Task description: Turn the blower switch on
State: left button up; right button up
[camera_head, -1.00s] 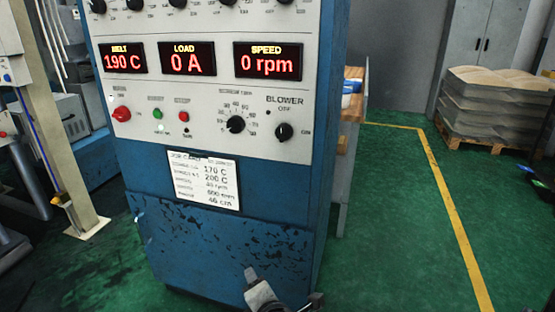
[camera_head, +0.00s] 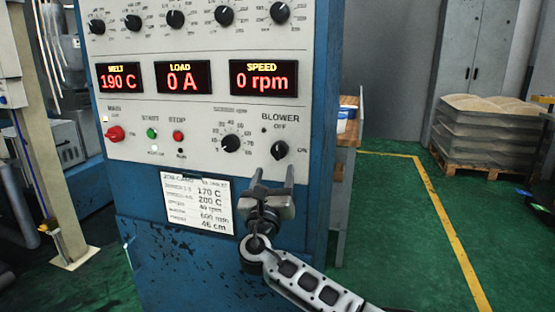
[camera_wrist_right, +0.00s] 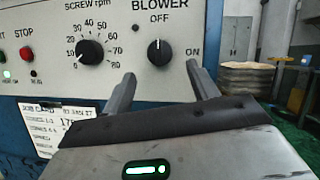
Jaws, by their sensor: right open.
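The blower switch (camera_head: 279,150) is a black round knob at the lower right of the control panel, under the label BLOWER, with OFF above it and ON to its right. It also shows in the right wrist view (camera_wrist_right: 160,52), its white mark pointing up at OFF. My right gripper (camera_head: 273,178) is open and empty, just below the switch, its fingers pointing up at the panel. In the right wrist view its two fingers (camera_wrist_right: 160,85) stand below and to either side of the knob, apart from it. My left gripper is not in view.
The screw rpm knob (camera_head: 230,143) sits close left of the switch. The red main switch (camera_head: 115,134) and the start and stop buttons are further left. A job card (camera_head: 197,203) hangs below. A wooden-topped bench (camera_head: 347,130) stands behind on the right.

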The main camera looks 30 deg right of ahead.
aim_at(278, 156)
jog(key=x, duration=0.6)
jog(key=shift+w+d+r, duration=0.1)
jog(key=shift+w+d, duration=0.05)
jog(key=c, duration=1)
